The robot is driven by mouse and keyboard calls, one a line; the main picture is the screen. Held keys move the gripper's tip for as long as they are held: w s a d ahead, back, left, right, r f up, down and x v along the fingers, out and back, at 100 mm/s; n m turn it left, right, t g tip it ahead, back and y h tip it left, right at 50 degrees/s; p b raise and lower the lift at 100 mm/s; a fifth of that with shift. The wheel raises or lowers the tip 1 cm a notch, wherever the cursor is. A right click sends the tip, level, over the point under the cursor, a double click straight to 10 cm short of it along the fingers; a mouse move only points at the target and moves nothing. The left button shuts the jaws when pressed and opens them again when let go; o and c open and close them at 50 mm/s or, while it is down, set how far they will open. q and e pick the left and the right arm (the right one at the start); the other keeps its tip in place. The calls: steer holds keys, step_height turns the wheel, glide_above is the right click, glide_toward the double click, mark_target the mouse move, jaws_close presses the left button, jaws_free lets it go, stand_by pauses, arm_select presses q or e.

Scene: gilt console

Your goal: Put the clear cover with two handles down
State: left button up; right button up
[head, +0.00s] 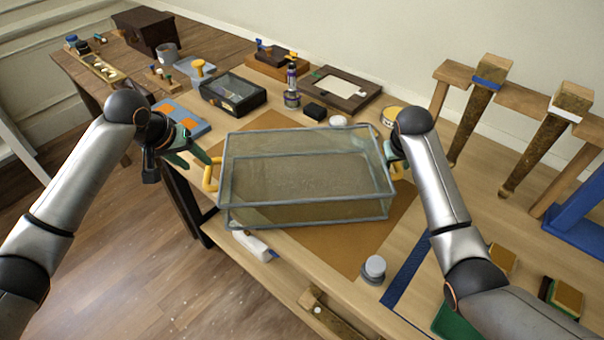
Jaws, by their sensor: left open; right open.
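The clear cover (305,215) is a glass box with grey-blue edges in the middle of the head view. It sits over a brown mat (350,255) on the table, its near left corner close to the front edge. Its left yellow handle (211,174) is in plain view; the right handle (399,169) is partly hidden by my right gripper. My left gripper (200,150) is open and empty, up and left of the left handle, apart from it. My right gripper (391,152) is open at the right handle; whether it touches it cannot be told.
A dark glass-topped case (233,94), a bottle (291,88) and a framed panel (342,91) stand behind the cover. A grey-topped jar (374,268) stands in front at the right. Gilt legs (480,110) rise at the right.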

steer(key=v, duration=1.1)
steer(key=shift+s+r, duration=0.2)
steer(key=shift+r, duration=0.25)
steer(key=shift+f, duration=0.1)
